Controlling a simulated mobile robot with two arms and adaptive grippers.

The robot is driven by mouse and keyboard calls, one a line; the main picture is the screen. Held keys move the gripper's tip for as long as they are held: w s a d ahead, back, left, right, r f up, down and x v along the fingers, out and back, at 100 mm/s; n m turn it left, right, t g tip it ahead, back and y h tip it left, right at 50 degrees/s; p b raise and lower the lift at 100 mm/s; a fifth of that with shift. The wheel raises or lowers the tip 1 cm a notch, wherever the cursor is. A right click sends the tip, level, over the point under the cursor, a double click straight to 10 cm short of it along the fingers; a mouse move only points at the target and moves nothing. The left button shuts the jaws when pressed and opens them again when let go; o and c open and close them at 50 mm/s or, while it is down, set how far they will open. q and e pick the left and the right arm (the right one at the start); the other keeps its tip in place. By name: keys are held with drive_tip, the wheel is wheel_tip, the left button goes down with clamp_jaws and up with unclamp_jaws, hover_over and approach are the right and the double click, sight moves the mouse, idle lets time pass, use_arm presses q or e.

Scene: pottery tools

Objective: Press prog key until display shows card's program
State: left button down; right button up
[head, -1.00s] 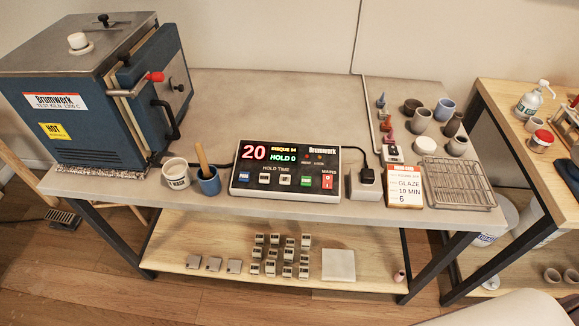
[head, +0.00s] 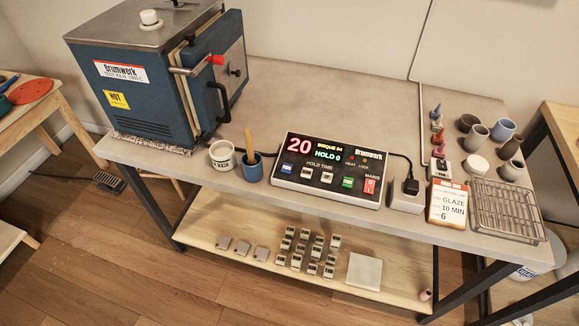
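The kiln controller (head: 331,168) lies on the grey table, with its display (head: 316,148) lit. The display reads 20 in red, BISQUE 04 in yellow and HOLD 0 in green. A blue key (head: 287,169), probably the prog key, is at the controller's lower left; its label is too small to read surely. White hold time keys (head: 316,175), a green key (head: 347,183) and a red mains switch (head: 369,186) sit along the same row. The program card (head: 448,204) stands right of the controller and reads GLAZE, 10 MIN, 6. Neither gripper is in view.
A blue kiln (head: 165,85) stands at the left of the table. A white cup (head: 222,155) and a blue cup with a wooden tool (head: 252,167) stand left of the controller. A plug adapter (head: 407,197), a wire rack (head: 508,208) and small pots (head: 476,134) are to the right.

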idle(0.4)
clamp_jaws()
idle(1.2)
